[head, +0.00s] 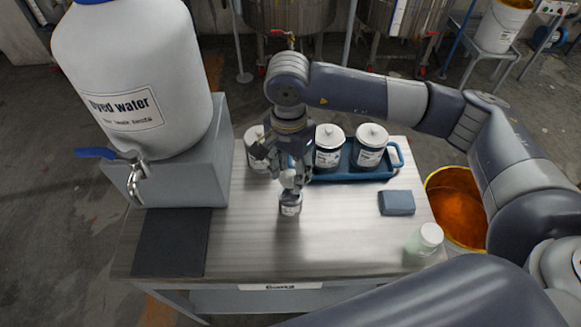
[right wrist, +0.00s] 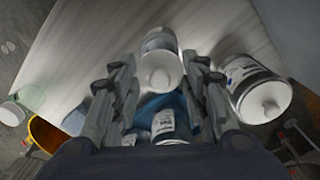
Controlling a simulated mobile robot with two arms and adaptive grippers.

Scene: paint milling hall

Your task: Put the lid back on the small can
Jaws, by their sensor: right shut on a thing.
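The small can (head: 290,204) stands upright on the table, with a pale label and dark bands. My right gripper (head: 291,180) points down directly over it, its fingers closed around the white lid (head: 293,179). In the right wrist view the lid (right wrist: 160,72) sits between the two fingers (right wrist: 160,80), in line with the small can (right wrist: 160,40) behind it. The lid is at the can's mouth; I cannot tell whether it is seated or slightly above. The fingers hide part of the lid and rim. My left gripper is not in view.
Larger lidded cans (head: 329,147) stand behind in and beside a blue tray (head: 346,175). A blue-grey sponge (head: 397,203) and a pale green bottle (head: 424,241) are at right. The water container (head: 135,75) and a dark mat (head: 172,242) are at left. The front middle is clear.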

